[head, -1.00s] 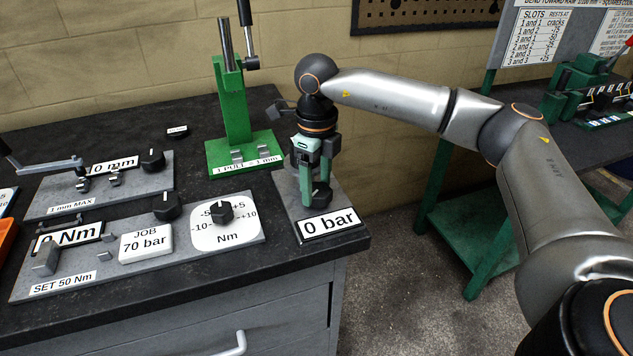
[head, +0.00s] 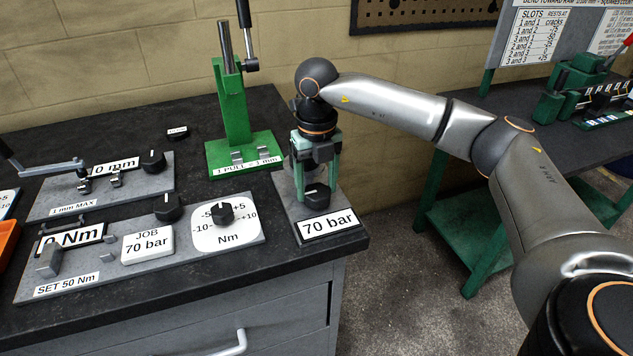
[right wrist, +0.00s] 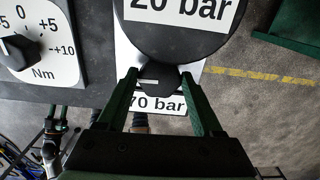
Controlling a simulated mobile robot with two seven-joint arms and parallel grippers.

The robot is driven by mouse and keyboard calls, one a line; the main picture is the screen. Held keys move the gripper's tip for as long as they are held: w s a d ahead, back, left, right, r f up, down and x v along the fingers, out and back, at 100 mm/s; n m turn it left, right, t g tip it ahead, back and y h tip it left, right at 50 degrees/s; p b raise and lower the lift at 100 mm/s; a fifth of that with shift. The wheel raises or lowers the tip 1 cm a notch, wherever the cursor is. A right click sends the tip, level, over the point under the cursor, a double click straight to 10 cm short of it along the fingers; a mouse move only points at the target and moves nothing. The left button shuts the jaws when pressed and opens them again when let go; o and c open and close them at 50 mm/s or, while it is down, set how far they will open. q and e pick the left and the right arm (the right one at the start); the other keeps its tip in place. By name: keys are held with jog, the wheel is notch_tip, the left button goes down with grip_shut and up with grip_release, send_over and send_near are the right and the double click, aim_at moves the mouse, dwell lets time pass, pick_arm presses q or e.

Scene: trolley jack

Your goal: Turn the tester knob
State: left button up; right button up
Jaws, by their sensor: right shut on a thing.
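The black tester knob (head: 317,194) stands on a grey plate (head: 288,212) at the bench's right front corner. The label in front of it reads 70 bar (head: 328,225). My right gripper (head: 316,188) points down from above, its green fingers on both sides of the knob, shut on it. In the right wrist view the knob (right wrist: 160,80) sits between the fingertips, partly hidden by them, with a pale line on it.
A white JOB 70 bar card (head: 147,245) and an Nm dial (head: 222,214) lie left of the knob. A green press (head: 236,130) stands behind. In the right wrist view a dark disc (right wrist: 180,35) carries a 20 bar label. Floor lies open right of the bench.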

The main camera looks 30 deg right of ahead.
aim_at(317, 189)
jog(key=shift+w+r+m, duration=0.1)
jog(key=shift+m, duration=0.2)
jog(key=o, duration=1.4)
jog(key=shift+c, duration=0.2)
notch_tip(317, 189, up, 12)
jog(key=shift+r, duration=0.2)
dwell(1.4)
